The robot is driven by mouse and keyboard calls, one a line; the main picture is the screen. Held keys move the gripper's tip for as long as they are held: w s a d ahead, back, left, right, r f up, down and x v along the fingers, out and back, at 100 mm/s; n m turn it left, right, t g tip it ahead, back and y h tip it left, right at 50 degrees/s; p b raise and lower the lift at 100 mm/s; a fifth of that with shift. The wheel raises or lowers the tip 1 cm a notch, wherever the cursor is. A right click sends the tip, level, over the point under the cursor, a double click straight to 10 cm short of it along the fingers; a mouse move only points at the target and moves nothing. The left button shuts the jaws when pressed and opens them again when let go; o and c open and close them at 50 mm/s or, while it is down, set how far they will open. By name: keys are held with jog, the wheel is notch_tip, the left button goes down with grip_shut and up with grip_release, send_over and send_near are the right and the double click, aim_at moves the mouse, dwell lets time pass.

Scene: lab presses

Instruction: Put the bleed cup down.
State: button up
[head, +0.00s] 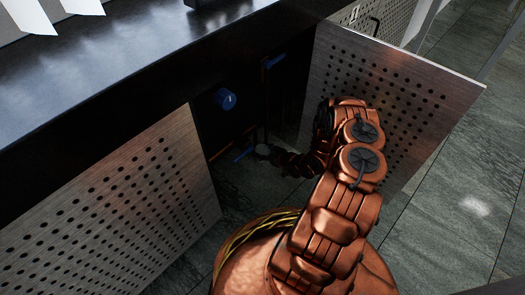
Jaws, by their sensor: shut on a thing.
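My copper arm reaches into a dark opening in the cabinet, past its swung-open perforated door. My gripper (276,156) is low inside the opening, small and in shadow. It is shut on a small pale grey round thing, which looks like the bleed cup (262,150). The cup is at the fingertips, close to the bottom of the opening. Its contents and whether it touches the floor cannot be told.
A blue round knob (225,99) is at the left of the opening, and a blue-handled dark pipe (272,62) stands behind. The open perforated door (425,92) is close right of my arm.

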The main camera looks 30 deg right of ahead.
jog(key=o, duration=1.2)
jog(key=shift+f, duration=0.1)
jog(key=shift+c, duration=0.2)
jog(key=shift+s+d+r, duration=0.1)
jog(key=shift+s+r, duration=0.15)
jog(key=shift+r, duration=0.05)
jog(key=p+v, duration=0.3)
jog(key=v, duration=0.8)
jog(key=shift+s, duration=0.2)
